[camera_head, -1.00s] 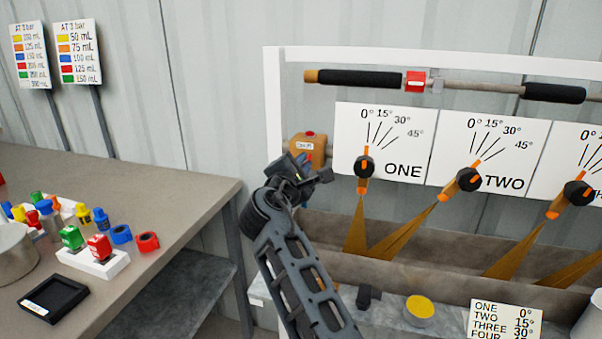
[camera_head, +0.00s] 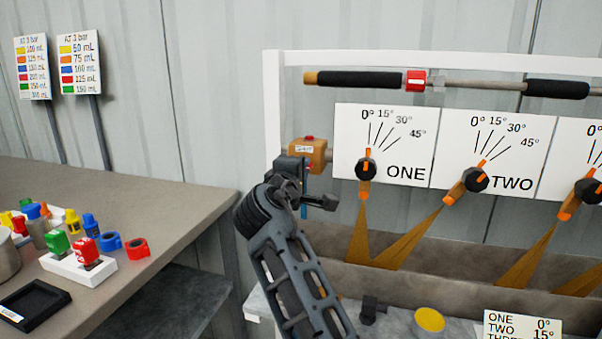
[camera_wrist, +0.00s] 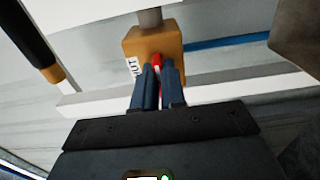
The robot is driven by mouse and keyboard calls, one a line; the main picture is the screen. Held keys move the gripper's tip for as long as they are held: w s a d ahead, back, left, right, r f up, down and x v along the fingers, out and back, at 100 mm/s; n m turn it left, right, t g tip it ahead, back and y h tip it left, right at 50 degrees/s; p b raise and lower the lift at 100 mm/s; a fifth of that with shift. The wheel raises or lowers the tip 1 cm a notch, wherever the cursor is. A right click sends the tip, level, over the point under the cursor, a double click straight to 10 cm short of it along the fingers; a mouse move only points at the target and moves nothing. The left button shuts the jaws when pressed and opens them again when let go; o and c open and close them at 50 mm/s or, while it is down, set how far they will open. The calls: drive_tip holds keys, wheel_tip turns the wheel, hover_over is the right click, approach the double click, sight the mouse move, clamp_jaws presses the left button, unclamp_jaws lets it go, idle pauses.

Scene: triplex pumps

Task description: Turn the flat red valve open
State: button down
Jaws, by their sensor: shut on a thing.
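A tan-orange block (camera_head: 306,154) with a small white label sits at the left end of the pump frame. It fills the upper middle of the wrist view (camera_wrist: 152,42). A narrow red valve handle (camera_wrist: 157,62) shows at the block's face, between the two blue fingers of my gripper (camera_wrist: 158,75). My gripper is shut on this red handle, and the fingers cover most of it. In the head view my gripper (camera_head: 303,178) is just below the block, and its fingertips are largely hidden.
A red square piece (camera_head: 415,81) sits on the upper pipe. Dials ONE (camera_head: 366,170) and TWO (camera_head: 475,180) stand to the right above a trough (camera_head: 400,282). A bench (camera_head: 130,205) with colored bottles and valve pieces lies left.

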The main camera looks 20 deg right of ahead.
drive_tip(key=shift+d, duration=0.15)
drive_tip(key=c, duration=1.2)
unclamp_jaws()
drive_tip(key=v, duration=0.7)
drive_tip(key=shift+s+a, duration=0.25)
drive_tip(key=shift+s, duration=0.05)
